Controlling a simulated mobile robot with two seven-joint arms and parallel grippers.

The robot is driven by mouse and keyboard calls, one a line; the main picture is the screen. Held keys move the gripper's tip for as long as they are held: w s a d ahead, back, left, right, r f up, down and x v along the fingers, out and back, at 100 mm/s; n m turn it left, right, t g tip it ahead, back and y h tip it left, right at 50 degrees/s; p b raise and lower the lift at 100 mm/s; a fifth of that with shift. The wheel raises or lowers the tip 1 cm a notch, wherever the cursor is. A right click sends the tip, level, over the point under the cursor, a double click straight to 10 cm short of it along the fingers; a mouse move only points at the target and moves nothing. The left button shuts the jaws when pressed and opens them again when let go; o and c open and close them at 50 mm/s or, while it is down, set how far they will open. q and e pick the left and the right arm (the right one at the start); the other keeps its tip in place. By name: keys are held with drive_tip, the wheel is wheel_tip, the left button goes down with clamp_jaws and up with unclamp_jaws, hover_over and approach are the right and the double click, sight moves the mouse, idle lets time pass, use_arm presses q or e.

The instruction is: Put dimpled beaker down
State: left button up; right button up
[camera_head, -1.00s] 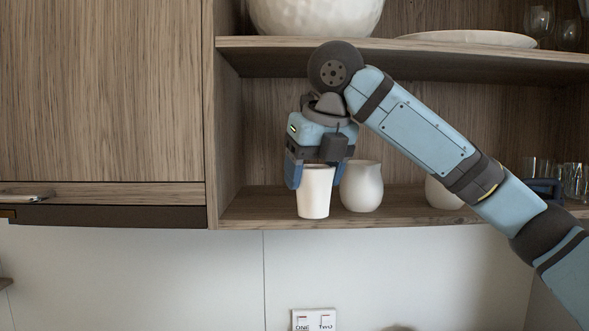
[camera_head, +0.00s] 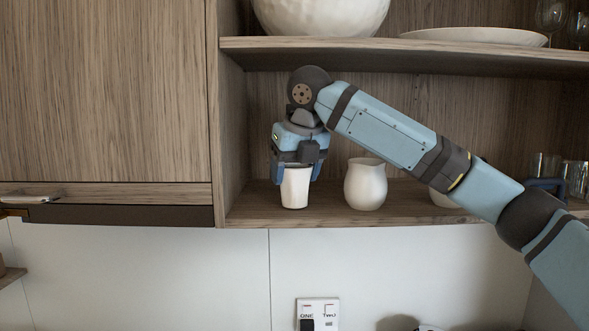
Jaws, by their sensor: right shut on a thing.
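The white tapered beaker (camera_head: 295,189) is upright at the lower open shelf (camera_head: 400,212), near its left end. My right gripper (camera_head: 296,172) points down from above and is shut on the beaker's upper part, with a finger on each side. The gripper hides part of the beaker's rim. Whether the beaker's base touches the shelf board, I cannot tell for sure. Dimples on it are too small to make out. My left gripper is not in view.
A white jug (camera_head: 365,186) stands to the right of the beaker, with a gap between. Another white vessel (camera_head: 441,199) is partly behind my right arm. Glasses (camera_head: 575,178) stand at the far right. The upper shelf (camera_head: 450,57) holds a large white bowl (camera_head: 320,15) and a plate (camera_head: 478,36).

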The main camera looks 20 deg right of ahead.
drive_tip(key=shift+f, duration=0.15)
drive_tip(key=o, duration=1.1)
drive_tip(key=shift+a, duration=0.1)
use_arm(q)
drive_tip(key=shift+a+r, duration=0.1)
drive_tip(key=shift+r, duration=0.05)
use_arm(e)
drive_tip(key=shift+s+r, duration=0.1)
drive_tip(key=shift+r, duration=0.2)
use_arm(q)
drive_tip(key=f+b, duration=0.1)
drive_tip(key=b, duration=0.1)
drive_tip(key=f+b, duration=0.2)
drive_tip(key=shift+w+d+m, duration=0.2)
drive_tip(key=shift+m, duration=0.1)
use_arm(e)
drive_tip(key=s, duration=0.4)
drive_tip(key=s+d, duration=0.1)
drive_tip(key=s, duration=0.3)
drive_tip(key=s+r, duration=0.1)
drive_tip(key=s, duration=0.3)
drive_tip(key=shift+s+d, duration=0.1)
drive_tip(key=shift+d, duration=0.15)
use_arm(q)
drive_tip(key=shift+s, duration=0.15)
